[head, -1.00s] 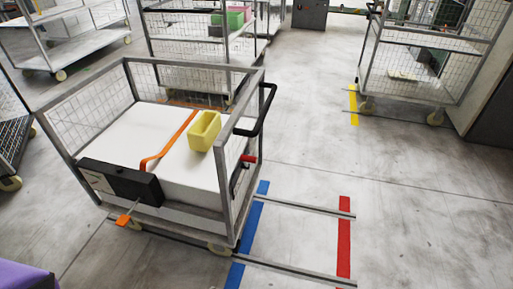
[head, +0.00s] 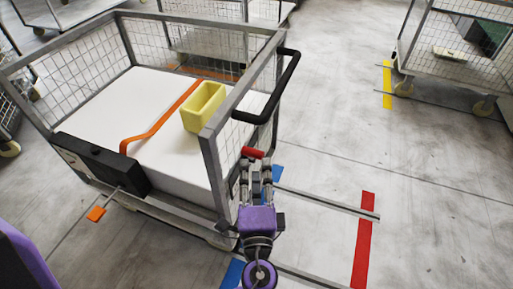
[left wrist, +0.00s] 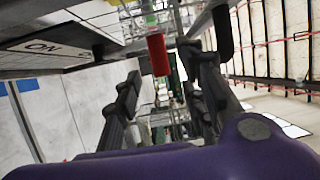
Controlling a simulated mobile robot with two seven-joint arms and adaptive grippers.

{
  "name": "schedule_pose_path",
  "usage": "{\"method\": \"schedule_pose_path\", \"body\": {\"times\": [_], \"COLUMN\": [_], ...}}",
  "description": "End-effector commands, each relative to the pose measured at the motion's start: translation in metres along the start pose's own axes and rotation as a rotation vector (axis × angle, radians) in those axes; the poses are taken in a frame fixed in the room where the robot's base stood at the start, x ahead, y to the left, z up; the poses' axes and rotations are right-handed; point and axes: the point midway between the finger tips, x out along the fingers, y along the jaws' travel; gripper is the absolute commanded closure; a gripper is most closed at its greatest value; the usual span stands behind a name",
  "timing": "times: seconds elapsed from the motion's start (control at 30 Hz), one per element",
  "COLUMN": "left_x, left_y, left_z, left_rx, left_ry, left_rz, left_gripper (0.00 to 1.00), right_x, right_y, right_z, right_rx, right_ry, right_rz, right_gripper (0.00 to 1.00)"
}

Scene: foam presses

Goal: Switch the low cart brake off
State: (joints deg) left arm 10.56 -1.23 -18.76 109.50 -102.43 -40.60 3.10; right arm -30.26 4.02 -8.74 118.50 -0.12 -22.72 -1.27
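The low cart (head: 213,150) stands in front of me, a wire-mesh cart with a white load and a black push handle (head: 285,88). Its red brake grip (head: 252,152) sticks out at the cart's right end. My left gripper (head: 256,170) is just below that grip in the head view. In the left wrist view the gripper's two fingers (left wrist: 160,88) are spread, and the red grip (left wrist: 158,55) shows near the tips, between them. I cannot tell whether they touch it. A plate reading "ON" (left wrist: 45,48) shows at left. My right gripper is out of view.
A yellow bin (head: 204,106) and an orange strap (head: 155,130) lie on the white load. A black box (head: 100,162) is on the cart's near side. Blue, red (head: 363,235) and yellow floor strips and rails mark the floor.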

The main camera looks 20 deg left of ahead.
Motion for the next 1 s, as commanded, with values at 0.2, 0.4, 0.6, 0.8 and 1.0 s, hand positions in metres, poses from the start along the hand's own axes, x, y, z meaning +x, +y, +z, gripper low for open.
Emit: {"method": "schedule_pose_path", "body": {"times": [0.2,0.4,0.6,0.8,1.0], "left_x": [0.035,0.062,0.072,0.072,0.072], "left_y": [-0.003,-0.001,0.001,0.001,0.001], "left_z": [-0.001,0.000,0.000,0.001,0.001], "left_rx": [-0.004,-0.004,-0.005,-0.005,-0.005], "left_ry": [0.000,0.000,0.000,-0.001,0.000], "left_rz": [-0.002,0.000,0.003,0.004,0.004], "left_gripper": [0.62,0.62,0.62,0.62,0.87], "right_x": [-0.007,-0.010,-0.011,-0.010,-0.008], "right_y": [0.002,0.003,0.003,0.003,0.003], "right_z": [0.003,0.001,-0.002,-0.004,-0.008], "right_rx": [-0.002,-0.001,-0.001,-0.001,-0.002], "right_ry": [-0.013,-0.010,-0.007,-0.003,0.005], "right_rz": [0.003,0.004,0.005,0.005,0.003], "right_gripper": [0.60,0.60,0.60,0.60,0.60]}}
